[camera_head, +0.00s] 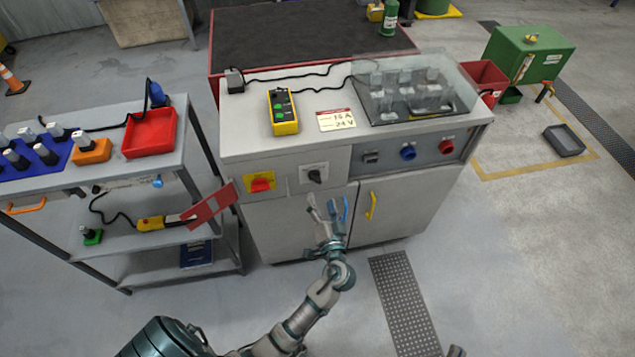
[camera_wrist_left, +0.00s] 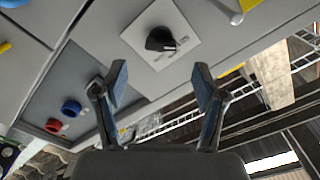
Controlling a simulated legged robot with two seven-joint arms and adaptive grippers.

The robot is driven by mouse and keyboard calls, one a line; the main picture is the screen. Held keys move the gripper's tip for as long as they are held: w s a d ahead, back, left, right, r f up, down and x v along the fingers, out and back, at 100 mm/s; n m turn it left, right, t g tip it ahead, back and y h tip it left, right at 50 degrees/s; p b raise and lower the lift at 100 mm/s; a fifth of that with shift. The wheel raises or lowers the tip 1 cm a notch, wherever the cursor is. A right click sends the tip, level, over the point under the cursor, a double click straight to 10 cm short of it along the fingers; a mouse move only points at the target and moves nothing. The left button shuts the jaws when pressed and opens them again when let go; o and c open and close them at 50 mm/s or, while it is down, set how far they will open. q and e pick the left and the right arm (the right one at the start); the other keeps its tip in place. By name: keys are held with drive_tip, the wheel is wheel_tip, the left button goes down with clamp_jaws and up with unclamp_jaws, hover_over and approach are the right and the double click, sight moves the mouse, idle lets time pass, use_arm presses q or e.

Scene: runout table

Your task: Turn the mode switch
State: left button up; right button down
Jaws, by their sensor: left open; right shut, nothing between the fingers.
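The mode switch appears to be the black rotary knob (camera_head: 315,176) on a pale square plate on the cabinet front. It also shows in the left wrist view (camera_wrist_left: 160,40), beyond the fingertips. My left gripper (camera_head: 329,208) is open and empty, just below and in front of the knob, apart from it. In the left wrist view, its two blue-padded fingers (camera_wrist_left: 161,85) stand wide apart with the knob plate showing between and beyond them. Only a small grey tip of what looks like my right gripper (camera_head: 455,351) shows at the bottom edge.
A red rotary switch on a yellow plate (camera_head: 260,183) sits left of the knob, with a red flap (camera_head: 210,206) beside it. Blue (camera_head: 408,152) and red (camera_head: 446,147) knobs are on the panel to the right. A yellow door handle (camera_head: 371,205) stands out below.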

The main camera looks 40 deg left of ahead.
sight(316, 182)
use_arm(q)
drive_tip(key=x, duration=0.7)
drive_tip(key=shift+w+a+b, duration=0.1)
drive_tip(key=shift+w+b, duration=0.05)
drive_tip(key=shift+b, duration=0.15)
